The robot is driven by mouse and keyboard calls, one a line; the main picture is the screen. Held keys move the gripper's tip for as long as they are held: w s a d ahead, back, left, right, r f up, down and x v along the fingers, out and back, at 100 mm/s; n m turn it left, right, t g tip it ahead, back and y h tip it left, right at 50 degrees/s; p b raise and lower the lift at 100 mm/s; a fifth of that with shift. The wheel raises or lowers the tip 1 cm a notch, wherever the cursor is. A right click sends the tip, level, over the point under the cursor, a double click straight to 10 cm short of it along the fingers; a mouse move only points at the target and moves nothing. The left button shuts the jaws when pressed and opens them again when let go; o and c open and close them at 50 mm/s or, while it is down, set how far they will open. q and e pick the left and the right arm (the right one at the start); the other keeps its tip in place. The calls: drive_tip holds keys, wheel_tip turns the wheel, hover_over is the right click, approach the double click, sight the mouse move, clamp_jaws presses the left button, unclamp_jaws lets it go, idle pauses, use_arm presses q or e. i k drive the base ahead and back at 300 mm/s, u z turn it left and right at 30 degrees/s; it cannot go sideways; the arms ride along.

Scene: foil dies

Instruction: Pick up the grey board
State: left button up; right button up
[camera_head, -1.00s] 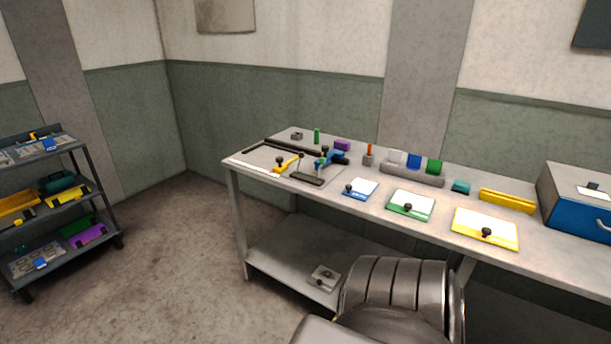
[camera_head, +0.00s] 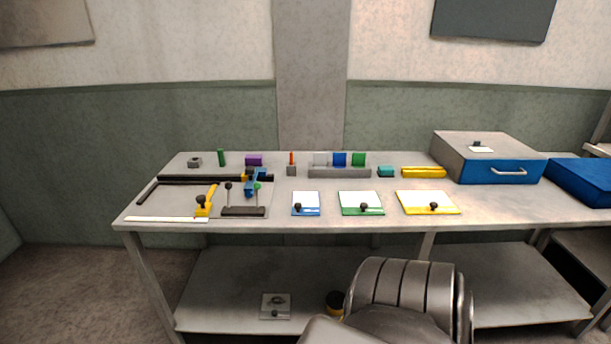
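A grey board (camera_head: 267,311) with a dark knob lies flat on the lower shelf of the workbench, left of the middle. Three boards with black knobs lie along the front of the bench top: a blue-edged board (camera_head: 306,199), a green-edged board (camera_head: 352,199) and a yellow-edged board (camera_head: 415,197). Neither of my grippers shows. A metal link of my own arm fills the bottom middle and covers part of the lower shelf.
The workbench top (camera_head: 480,211) has black rails and small tools at left, a grey rack (camera_head: 340,172) with coloured blocks, and a blue-fronted drawer box (camera_head: 487,158) at right. A black-and-yellow round thing (camera_head: 335,302) sits on the lower shelf (camera_head: 215,290), right of the grey board.

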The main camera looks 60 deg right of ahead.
sight(274, 306)
drive_tip(key=z, duration=0.9)
drive_tip(key=i, duration=0.8)
drive_tip(key=z, duration=0.75)
